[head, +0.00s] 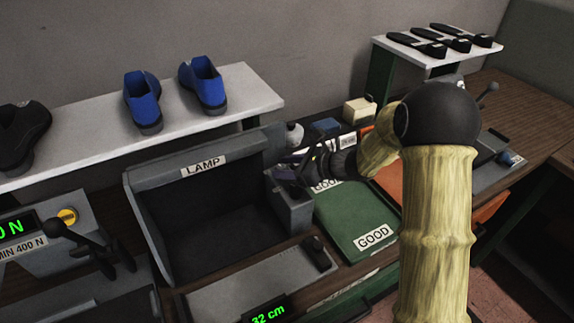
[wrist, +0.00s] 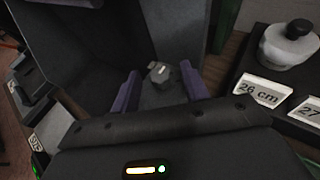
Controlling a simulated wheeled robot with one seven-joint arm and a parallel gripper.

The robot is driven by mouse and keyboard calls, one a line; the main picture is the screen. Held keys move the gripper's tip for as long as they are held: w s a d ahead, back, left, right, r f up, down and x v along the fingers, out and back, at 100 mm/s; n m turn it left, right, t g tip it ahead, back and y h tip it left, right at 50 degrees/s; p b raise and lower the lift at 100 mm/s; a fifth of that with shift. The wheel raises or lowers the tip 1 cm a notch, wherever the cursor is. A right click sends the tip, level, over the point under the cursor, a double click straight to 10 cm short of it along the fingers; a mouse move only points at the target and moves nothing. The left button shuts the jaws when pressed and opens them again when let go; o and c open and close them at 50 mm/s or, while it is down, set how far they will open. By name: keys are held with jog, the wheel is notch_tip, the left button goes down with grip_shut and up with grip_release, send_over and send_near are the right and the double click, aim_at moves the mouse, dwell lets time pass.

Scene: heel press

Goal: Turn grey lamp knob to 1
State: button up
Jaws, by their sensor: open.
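The grey lamp knob (wrist: 159,72) is in the wrist view, between the two purple fingers of my gripper (wrist: 160,90). The fingers stand apart on either side of it, and I see no contact. A small light mark shows on the knob; any numbers around it are not readable. In the head view my gripper (head: 300,170) is at the right side of the grey lamp box (head: 155,225), above its side block (head: 292,212). The knob is hidden there behind my gripper.
A green tray (head: 345,235) marked GOOD lies right of the lamp box. A shelf (head: 75,160) with blue and black shoes is behind. A press with a lever (head: 80,245) stands at left. A white bottle (wrist: 290,42) sits beside a 26 cm label in the wrist view.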

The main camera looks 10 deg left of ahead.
jog(key=shift+c, duration=0.3)
grip_shut()
jog(key=c, duration=0.9)
grip_release()
jog(key=shift+w+r+n+g+p, duration=0.1)
jog(key=shift+n+g+p, duration=0.2)
jog(key=shift+p, duration=0.1)
jog(key=shift+w+r+n+g+y+p, duration=0.1)
jog(key=shift+n+g+y+p, duration=0.2)
jog(key=shift+n+g+p, duration=0.25)
jog(key=n+g+p, duration=0.2)
jog(key=g+p, duration=0.1)
jog(key=shift+w+n, duration=0.25)
jog(key=shift+n, duration=0.1)
jog(key=shift+w+a+n+g+h+p, duration=0.15)
jog(key=shift+n+g+h+p, duration=0.35)
jog(key=shift+n+g, duration=0.7)
jog(key=shift+w+d+n+g+h+p, duration=0.15)
jog(key=shift+n+g+h+p, duration=0.3)
jog(key=shift+n+g, duration=0.75)
jog(key=shift+a+g, duration=0.1)
jog(key=shift+g, duration=0.25)
